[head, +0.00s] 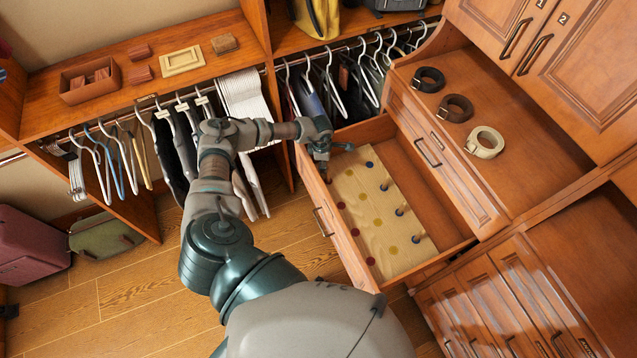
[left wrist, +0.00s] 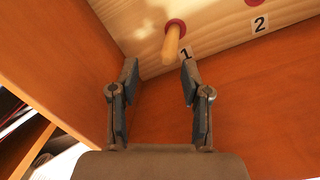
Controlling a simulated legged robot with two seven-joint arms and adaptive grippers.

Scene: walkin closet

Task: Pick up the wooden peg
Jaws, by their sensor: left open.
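A wooden peg (left wrist: 172,46) stands out of a red ring beside the label 1 on a pale wooden board (left wrist: 225,22), in the left wrist view. The board (head: 377,222) lies in an open drawer in the head view, with coloured spots and several pegs. My left gripper (head: 323,168) is over the drawer's far left corner; its fingers (left wrist: 159,78) are open and empty. The peg shows beyond the fingertips, in line with the gap between them, and looks apart from both. In the head view my gripper hides this peg. My right gripper is not in view.
The drawer walls (head: 340,232) stand close around my left gripper. Three rolled belts (head: 456,107) lie on the counter to the right. Hangers with clothes (head: 335,85) hang close behind my left arm. The drawer floor right of the board is bare.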

